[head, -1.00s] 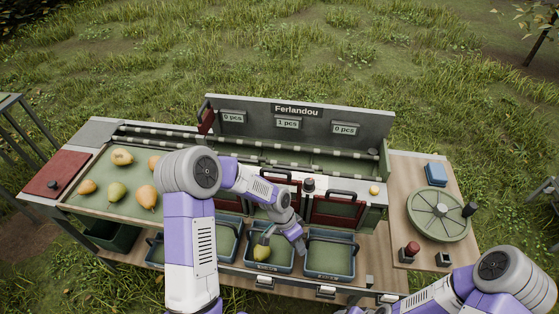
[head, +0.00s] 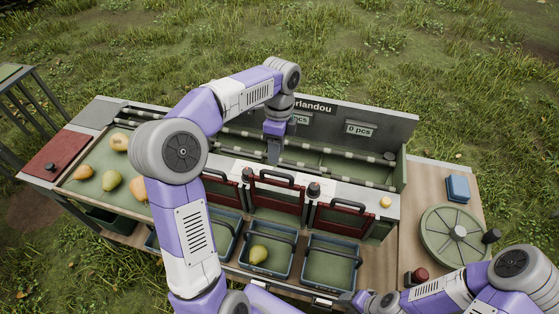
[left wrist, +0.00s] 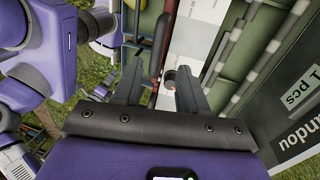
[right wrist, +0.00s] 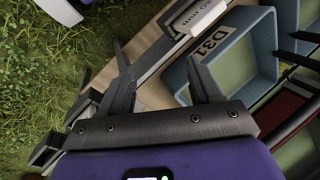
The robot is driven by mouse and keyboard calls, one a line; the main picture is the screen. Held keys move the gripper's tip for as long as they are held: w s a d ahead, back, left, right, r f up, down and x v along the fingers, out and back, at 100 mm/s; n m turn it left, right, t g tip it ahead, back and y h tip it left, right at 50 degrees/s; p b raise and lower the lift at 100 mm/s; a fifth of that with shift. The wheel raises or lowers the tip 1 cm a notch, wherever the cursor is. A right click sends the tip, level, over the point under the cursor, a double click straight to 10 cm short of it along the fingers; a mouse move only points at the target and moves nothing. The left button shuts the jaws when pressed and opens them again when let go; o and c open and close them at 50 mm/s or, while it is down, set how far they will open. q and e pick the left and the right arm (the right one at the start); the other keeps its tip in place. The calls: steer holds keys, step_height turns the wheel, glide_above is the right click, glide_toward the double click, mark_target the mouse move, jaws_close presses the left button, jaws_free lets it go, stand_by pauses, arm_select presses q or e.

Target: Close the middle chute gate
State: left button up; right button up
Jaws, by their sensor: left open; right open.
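The middle chute gate (head: 277,201) is a dark red panel with a black handle, in the middle of the sorting bench's front. A blue bin (head: 272,267) below it holds one pear (head: 258,254). My left gripper (head: 274,155) points down above the bench, just behind the middle gate's handle, open and empty. In the left wrist view its fingers (left wrist: 160,80) are apart, with a dark knob (left wrist: 170,74) and the white ledge (left wrist: 190,55) beyond them. My right gripper (right wrist: 160,80) is open and empty beside a bin labelled D31 (right wrist: 206,45).
A right red gate (head: 343,218) and a partly hidden left gate (head: 221,189) flank the middle one. Dark knobs (head: 314,189) stand between the gates. The signboard (head: 385,131) rises behind. Several pears lie in the left tray (head: 84,171). A green turntable (head: 440,241) stands right.

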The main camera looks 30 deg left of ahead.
mark_target(274, 172)
arm_select(q)
steer(key=f, duration=0.2)
steer(key=s+f+b, duration=0.1)
steer(key=f, duration=0.3)
steer(key=shift+s+d, duration=0.15)
steer(key=shift+s, duration=0.2)
steer(key=shift+c, duration=0.2)
jaws_close()
steer(key=shift+f, duration=0.1)
